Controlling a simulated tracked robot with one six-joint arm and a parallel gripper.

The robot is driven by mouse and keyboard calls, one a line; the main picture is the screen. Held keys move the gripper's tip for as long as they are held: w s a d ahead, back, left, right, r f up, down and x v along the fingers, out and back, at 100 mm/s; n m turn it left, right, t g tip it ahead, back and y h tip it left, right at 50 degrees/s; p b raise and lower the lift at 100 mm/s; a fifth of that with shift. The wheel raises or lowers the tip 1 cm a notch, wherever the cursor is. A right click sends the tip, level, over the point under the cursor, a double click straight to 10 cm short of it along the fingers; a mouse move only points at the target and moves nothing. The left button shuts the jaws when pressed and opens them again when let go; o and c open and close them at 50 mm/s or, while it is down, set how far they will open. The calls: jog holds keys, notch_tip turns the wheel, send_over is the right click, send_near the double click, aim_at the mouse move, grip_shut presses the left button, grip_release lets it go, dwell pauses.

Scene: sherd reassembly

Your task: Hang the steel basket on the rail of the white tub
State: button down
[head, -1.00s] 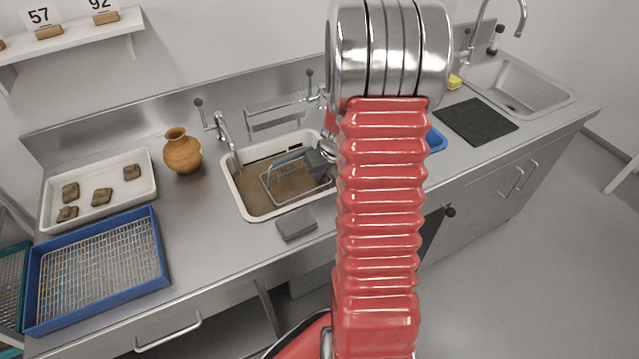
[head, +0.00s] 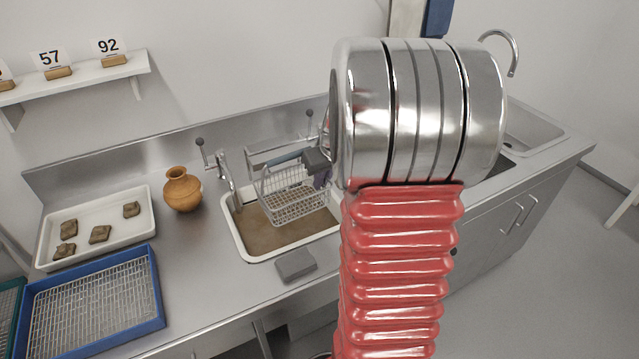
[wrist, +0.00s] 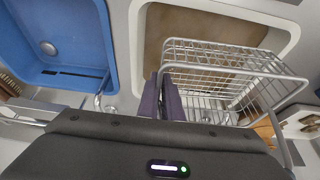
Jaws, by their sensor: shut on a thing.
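The white tub (head: 243,250) is set in the steel counter and holds brown muddy water. In the wrist view the basket (wrist: 215,75) is beside my dark fingers (wrist: 170,98), over the tub (wrist: 290,45). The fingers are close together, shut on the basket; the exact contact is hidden. A steel rail (head: 262,156) shows behind the basket at the tub's back, partly covered.
A tap (head: 222,165) and a clay jar (head: 182,188) stand left of the tub. A grey block (head: 295,264) lies in front. A tray with sherds (head: 52,238) and a blue mesh tray (head: 158,300) are further left. A blue tub (wrist: 65,50) shows in the wrist view.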

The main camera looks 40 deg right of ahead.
dwell(0.3)
jog(key=shift+m, duration=0.3)
jog(key=d+r, duration=0.1)
jog(key=w+d+r, duration=0.1)
jog(key=d+r, duration=0.1)
jog(key=r, duration=0.1)
jog(key=shift+w+d, duration=0.15)
jog(key=shift+w, duration=0.2)
jog(key=shift+w, duration=0.25)
jog(key=w+d+f, duration=0.1)
jog(key=w+f, duration=0.3)
jog(key=w, duration=0.2)
jog(key=shift+d, duration=0.35)
dwell(1.2)
jog(key=shift+w, duration=0.1)
dwell(0.5)
